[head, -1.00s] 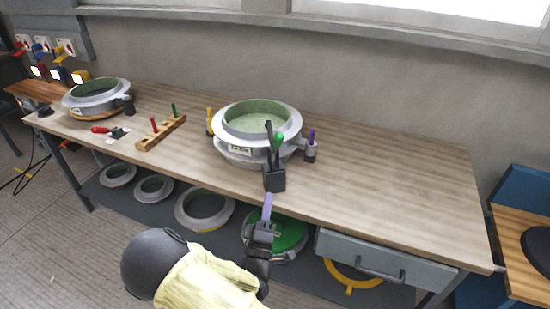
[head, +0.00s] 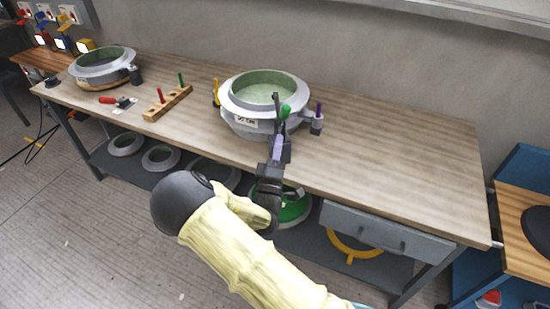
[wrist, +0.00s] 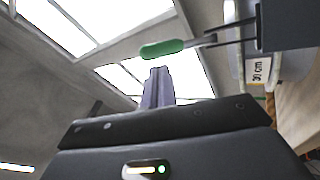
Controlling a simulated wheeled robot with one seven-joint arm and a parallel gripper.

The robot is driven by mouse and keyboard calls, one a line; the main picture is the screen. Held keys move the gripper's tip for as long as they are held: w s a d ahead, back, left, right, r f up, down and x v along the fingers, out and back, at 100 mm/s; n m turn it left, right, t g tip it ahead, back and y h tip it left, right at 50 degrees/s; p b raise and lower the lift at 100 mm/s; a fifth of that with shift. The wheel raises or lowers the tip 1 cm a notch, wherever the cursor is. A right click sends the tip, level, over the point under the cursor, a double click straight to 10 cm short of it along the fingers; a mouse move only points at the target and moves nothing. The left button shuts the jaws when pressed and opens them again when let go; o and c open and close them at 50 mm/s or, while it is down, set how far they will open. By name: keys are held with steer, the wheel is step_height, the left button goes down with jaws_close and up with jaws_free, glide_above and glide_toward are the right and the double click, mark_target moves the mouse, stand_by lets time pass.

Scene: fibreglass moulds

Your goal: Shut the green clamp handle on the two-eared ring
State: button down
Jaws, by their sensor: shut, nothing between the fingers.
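The grey ring mould (head: 240,108) with a pale green inside stands on the bench, with a label on its front. A clamp with a green handle (head: 286,111) is at its front. The handle sticks up beside a dark clamp arm; it also shows in the wrist view (wrist: 163,48), on a dark bracket. My gripper (head: 278,142) is in front of the clamp, just below the handle, and covers the clamp's base. Its fingers (wrist: 158,85) are together and empty, apart from the handle in the wrist view. I cannot tell which parts are the ring's two ears.
A yellow handle (head: 215,90) and a purple handle (head: 318,110) stand at the ring's sides. Another ring mould (head: 100,68), a red-handled tool (head: 108,100) and a wooden rack (head: 167,103) are to the left. The bench (head: 400,150) is clear to the right; rings lie beneath.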

mark_target(283, 117)
steer(key=p+x, duration=0.1)
steer(key=x, duration=0.4)
steer(key=shift+w+r, duration=0.15)
steer(key=shift+w, duration=0.15)
steer(key=shift+r+y+p, duration=0.15)
steer(key=shift+y+p, duration=0.15)
